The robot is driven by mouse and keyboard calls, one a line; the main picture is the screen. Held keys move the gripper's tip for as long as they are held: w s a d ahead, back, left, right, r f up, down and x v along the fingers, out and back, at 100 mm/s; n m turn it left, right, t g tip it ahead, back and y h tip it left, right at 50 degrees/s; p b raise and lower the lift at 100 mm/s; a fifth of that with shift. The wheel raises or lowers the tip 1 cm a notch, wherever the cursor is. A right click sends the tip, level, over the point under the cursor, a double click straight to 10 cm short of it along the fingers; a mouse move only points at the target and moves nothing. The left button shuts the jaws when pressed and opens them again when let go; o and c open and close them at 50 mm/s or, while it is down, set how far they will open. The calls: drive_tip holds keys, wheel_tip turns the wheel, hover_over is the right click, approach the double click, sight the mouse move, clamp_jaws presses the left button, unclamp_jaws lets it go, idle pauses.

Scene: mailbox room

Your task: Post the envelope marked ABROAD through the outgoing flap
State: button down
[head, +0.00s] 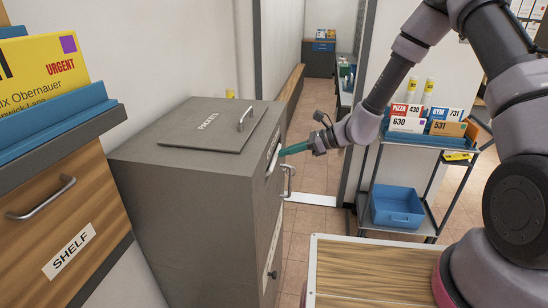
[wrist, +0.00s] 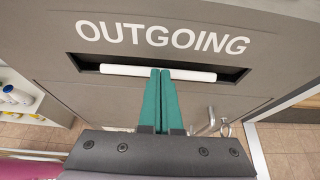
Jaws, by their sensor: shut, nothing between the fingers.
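The outgoing opening is a dark wide slot (wrist: 240,76) in the grey cabinet front, under white OUTGOING lettering. A pale horizontal bar (wrist: 115,70) lies across the slot; I cannot tell whether it is the flap's handle or an envelope's edge. My gripper (wrist: 161,72) has its teal fingers shut together, with the tips at the middle of this bar. I cannot tell whether they touch it. In the head view my gripper (head: 282,153) reaches the cabinet's front from the right. No envelope marked ABROAD can be read in either view.
The grey cabinet (head: 190,200) has a PACKETS lid (head: 208,125) on top. A yellow URGENT envelope (head: 45,75) stands in a blue tray (head: 60,120) at left. A cart (head: 440,180) at right holds several upright envelopes (head: 408,124) and a blue bin (head: 397,207). A wooden-topped surface (head: 365,270) lies in front.

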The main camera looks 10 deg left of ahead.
sight(277, 156)
drive_tip(key=shift+a+f, duration=0.1)
drive_tip(key=shift+a+f, duration=0.75)
drive_tip(key=shift+f, duration=0.1)
drive_tip(key=shift+a, duration=0.1)
drive_tip(key=shift+a+f, duration=0.15)
drive_tip(key=shift+a, duration=0.35)
drive_tip(key=shift+a, duration=0.1)
drive_tip(key=shift+a, duration=0.15)
drive_tip(key=d, duration=1.2)
drive_tip(key=shift+s, duration=0.15)
idle(0.6)
